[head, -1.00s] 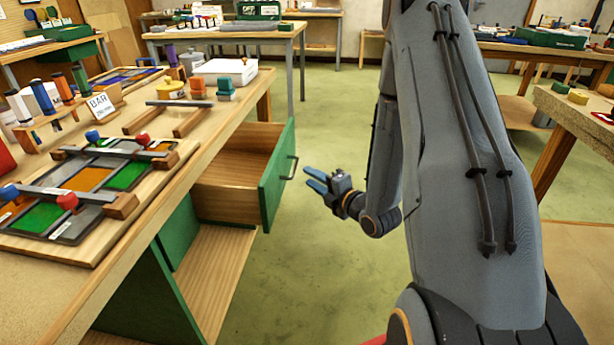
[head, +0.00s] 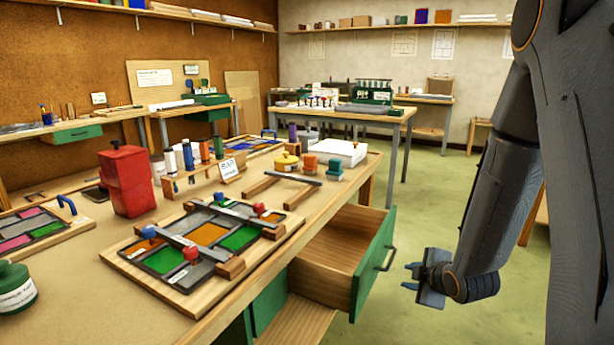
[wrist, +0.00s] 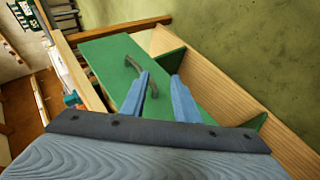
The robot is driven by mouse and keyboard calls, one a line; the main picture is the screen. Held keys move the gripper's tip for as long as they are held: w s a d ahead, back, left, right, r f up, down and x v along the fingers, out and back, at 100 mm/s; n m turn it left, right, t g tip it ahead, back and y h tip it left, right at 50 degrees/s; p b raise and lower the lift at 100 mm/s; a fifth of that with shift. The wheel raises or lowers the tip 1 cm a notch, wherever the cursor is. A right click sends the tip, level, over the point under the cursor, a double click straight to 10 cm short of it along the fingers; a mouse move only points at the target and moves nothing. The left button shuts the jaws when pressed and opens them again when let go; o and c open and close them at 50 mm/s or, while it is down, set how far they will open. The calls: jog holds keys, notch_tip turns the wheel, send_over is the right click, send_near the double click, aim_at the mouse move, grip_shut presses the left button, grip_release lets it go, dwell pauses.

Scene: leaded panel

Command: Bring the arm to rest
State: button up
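My gripper (head: 408,276) hangs low beside the bench, just right of the open drawer, with nothing between its fingers. In the wrist view its two blue fingers (wrist: 160,95) stand apart. The drawer's green front (head: 374,265) carries a dark handle (head: 388,258). In the wrist view the handle (wrist: 150,80) lies beyond the fingers; the head view shows the gripper apart from it. The leaded panel (head: 203,240), with orange, green and grey panes, lies on a board on the bench, with bars and red and blue knobs around it.
The wooden bench (head: 330,205) also holds a red canister (head: 127,180), a white box (head: 341,153) and a green jar (head: 15,287). The pulled-out drawer (head: 335,250) juts over the floor. Green floor (head: 425,205) is open between the bench and my arm.

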jog(key=s+a+r+m+g+p, duration=0.1)
jog(key=s+a+r+m+g, duration=0.2)
jog(key=s, duration=0.5)
jog(key=s+a+r+m+g+p, duration=0.1)
jog(key=s+a+r+m+g, duration=0.2)
jog(key=s+r+m, duration=0.2)
jog(key=s+a+r+m+g+h+p, duration=0.1)
jog(key=s+r+m+g, duration=0.3)
jog(key=s, duration=0.9)
jog(key=a+m+p, duration=0.1)
jog(key=m, duration=0.2)
jog(key=shift+s+a, duration=0.25)
jog(key=shift+a, duration=0.15)
